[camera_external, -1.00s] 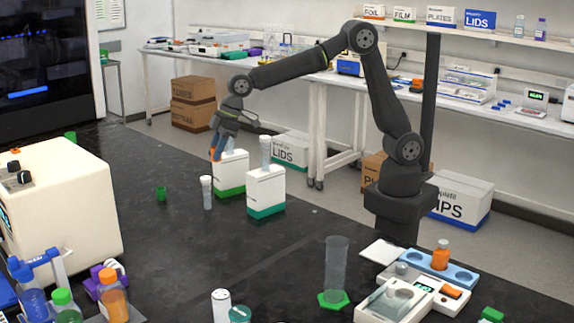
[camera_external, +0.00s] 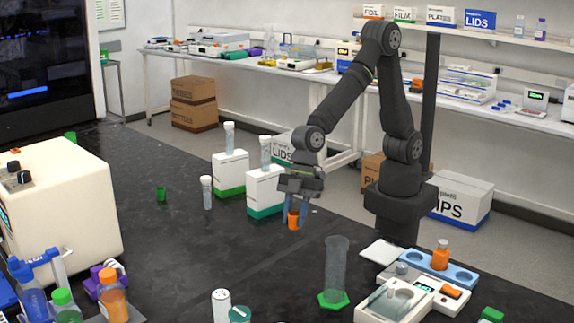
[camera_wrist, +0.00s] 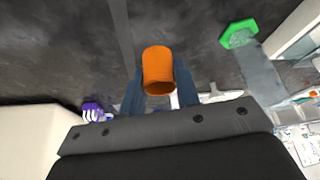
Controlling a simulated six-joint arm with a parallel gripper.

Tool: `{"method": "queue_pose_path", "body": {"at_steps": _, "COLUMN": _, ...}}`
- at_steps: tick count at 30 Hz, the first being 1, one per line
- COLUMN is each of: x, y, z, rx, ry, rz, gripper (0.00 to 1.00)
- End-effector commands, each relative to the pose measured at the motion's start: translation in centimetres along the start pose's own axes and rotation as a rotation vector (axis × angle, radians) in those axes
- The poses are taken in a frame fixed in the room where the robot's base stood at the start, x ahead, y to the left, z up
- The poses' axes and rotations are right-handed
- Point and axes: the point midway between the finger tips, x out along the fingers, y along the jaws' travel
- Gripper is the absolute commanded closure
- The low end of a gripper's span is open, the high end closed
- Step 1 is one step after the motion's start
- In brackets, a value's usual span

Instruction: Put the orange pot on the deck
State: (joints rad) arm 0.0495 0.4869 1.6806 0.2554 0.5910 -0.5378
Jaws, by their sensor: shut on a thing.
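The orange pot (camera_external: 293,221) is a small open cup. My gripper (camera_external: 298,212) is shut on it and holds it above the black bench, in front of the white blocks. The wrist view shows the pot (camera_wrist: 158,66) between my two blue fingers (camera_wrist: 160,92). Near the front right is a white instrument (camera_external: 395,300) with a small screen. I cannot tell for sure which of these is the deck.
A clear cylinder on a green hexagonal base (camera_external: 334,300) stands between my gripper and the instrument. Two white blocks (camera_external: 265,190) (camera_external: 230,175) hold tubes behind and left of the pot. A white can (camera_external: 221,305) stands at the front.

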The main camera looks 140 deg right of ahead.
Motion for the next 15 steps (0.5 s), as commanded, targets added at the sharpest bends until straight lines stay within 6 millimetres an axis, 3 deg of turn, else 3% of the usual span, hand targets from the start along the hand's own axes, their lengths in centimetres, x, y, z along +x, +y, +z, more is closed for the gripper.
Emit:
{"method": "queue_pose_path", "body": {"at_steps": 5, "x": 0.0, "y": 0.4, "z": -0.1, "rx": 0.006, "ry": 0.0, "rz": 0.002, "gripper": 0.93}}
{"method": "queue_pose_path", "body": {"at_steps": 8, "x": 0.1, "y": 2.1, "z": -0.4, "rx": 0.026, "ry": -0.001, "rz": 0.01, "gripper": 0.93}}
{"method": "queue_pose_path", "body": {"at_steps": 11, "x": 0.1, "y": 5.5, "z": -1.0, "rx": 0.064, "ry": 0.001, "rz": 0.027, "gripper": 0.93}}
{"method": "queue_pose_path", "body": {"at_steps": 15, "x": 0.0, "y": 12.6, "z": -1.4, "rx": 0.143, "ry": 0.002, "rz": 0.059, "gripper": 0.93}}
